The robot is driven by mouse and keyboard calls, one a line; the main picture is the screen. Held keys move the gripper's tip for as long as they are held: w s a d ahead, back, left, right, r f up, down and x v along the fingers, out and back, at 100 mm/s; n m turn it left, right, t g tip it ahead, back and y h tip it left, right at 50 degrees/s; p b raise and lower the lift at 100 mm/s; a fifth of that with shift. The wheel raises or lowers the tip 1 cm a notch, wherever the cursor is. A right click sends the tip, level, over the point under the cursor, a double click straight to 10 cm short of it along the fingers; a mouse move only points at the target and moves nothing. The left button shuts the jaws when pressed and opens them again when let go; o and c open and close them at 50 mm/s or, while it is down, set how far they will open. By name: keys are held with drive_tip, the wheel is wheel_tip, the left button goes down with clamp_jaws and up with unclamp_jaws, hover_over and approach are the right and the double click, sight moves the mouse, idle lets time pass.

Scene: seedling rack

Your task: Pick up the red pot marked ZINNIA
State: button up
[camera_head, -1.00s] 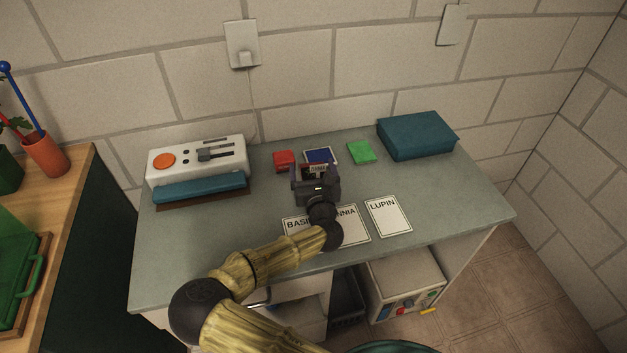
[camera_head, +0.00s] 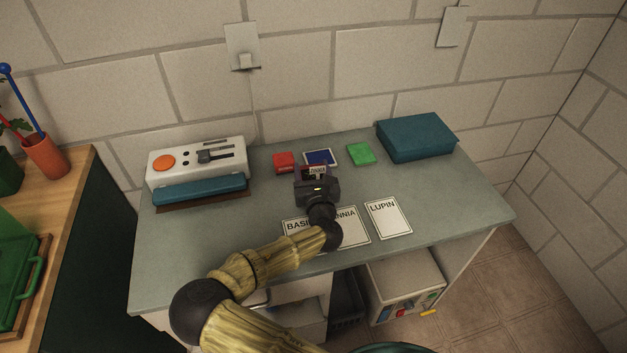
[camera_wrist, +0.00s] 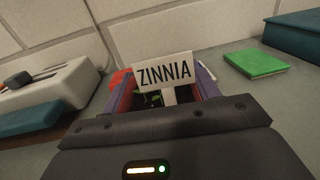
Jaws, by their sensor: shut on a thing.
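The red pot marked ZINNIA (camera_wrist: 124,98) is between my gripper's purple fingers in the wrist view. Its white tag (camera_wrist: 165,72) reads ZINNIA and faces me, with some green seedling behind it. My gripper (camera_head: 316,174) is shut on the pot over the middle of the grey bench (camera_head: 262,222). I cannot tell whether the pot's base touches the bench.
Red (camera_head: 284,161), blue (camera_head: 321,156) and green (camera_head: 361,153) flat pieces lie behind the gripper. A white device (camera_head: 215,155) stands left, a teal box (camera_head: 416,137) back right. Cards lie in front, including LUPIN (camera_head: 388,218); my arm partly covers the others.

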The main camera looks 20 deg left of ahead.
sight(312, 170)
drive_tip(key=shift+w, duration=0.1)
wheel_tip(312, 170, up, 10)
drive_tip(key=shift+p, duration=0.4)
idle(0.5)
